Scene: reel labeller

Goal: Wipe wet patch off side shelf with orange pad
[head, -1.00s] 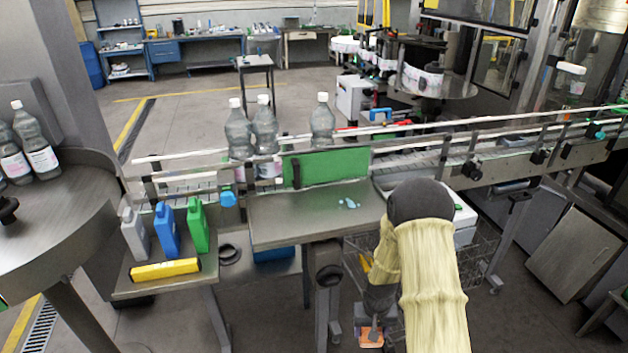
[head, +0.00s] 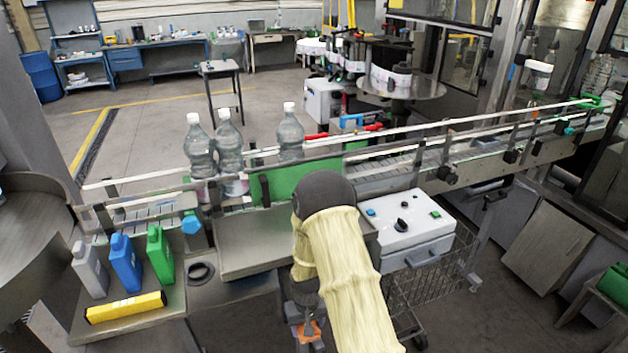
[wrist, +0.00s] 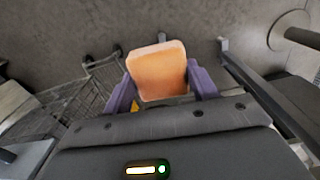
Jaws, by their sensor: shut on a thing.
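My gripper (wrist: 160,88) is shut on the orange pad (wrist: 157,72), held between two purple fingers in the wrist view. In the head view the pad (head: 312,329) shows low, in front of the side shelf. The side shelf (head: 245,252) is a bare grey metal plate beside the conveyor, below a green panel. My arm covers its right part. No wet patch is visible on the part that shows; my arm may hide it. The wrist view shows floor beneath the pad, and no shelf surface under it.
Bottles (head: 229,152) stand on the conveyor behind the green panel (head: 290,183). A white control box (head: 405,222) and wire cart (head: 432,280) are right of my arm.

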